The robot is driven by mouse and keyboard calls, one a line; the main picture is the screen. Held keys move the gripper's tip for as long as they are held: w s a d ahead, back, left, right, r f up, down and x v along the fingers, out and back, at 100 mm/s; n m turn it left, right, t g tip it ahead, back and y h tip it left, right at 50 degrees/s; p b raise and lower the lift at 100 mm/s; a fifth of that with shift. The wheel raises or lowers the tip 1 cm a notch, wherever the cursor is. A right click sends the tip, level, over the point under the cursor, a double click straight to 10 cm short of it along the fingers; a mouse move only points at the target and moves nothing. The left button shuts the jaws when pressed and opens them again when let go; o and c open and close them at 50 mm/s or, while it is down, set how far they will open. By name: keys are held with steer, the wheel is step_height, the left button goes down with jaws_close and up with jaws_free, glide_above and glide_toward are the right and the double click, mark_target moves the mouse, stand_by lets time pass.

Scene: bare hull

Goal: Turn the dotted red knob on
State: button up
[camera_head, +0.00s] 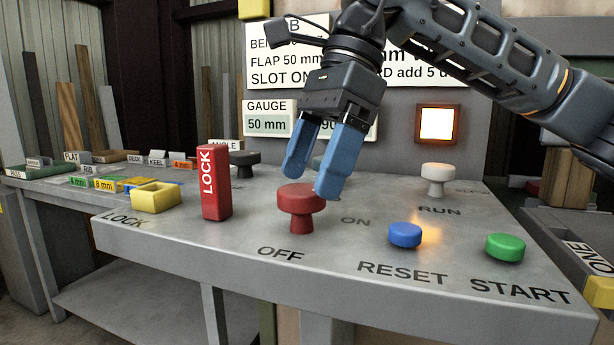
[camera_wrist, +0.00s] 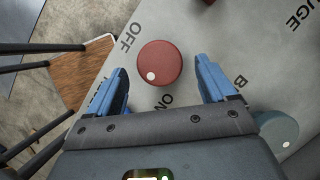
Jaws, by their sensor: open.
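The red knob (camera_head: 302,203) stands on the grey console between the printed words OFF and ON in the head view. In the wrist view the red knob (camera_wrist: 162,58) is round, with one white dot near its rim on the side towards my gripper, closer to ON than to OFF. My gripper (camera_head: 310,186) has blue fingers and is open, pointing down just above and behind the knob. In the wrist view the fingertips (camera_wrist: 160,72) lie to either side of the knob, with gaps on both sides. I cannot tell exact height.
A red LOCK block (camera_head: 214,184) and a yellow holder (camera_head: 156,198) stand left of the knob. A blue button (camera_head: 405,235), a green button (camera_head: 505,247) and a white knob (camera_head: 437,178) are to the right. A teal knob (camera_wrist: 277,131) is beside my right finger.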

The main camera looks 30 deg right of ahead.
steer(key=shift+p+v, duration=0.35)
steer(key=shift+v, duration=2.35)
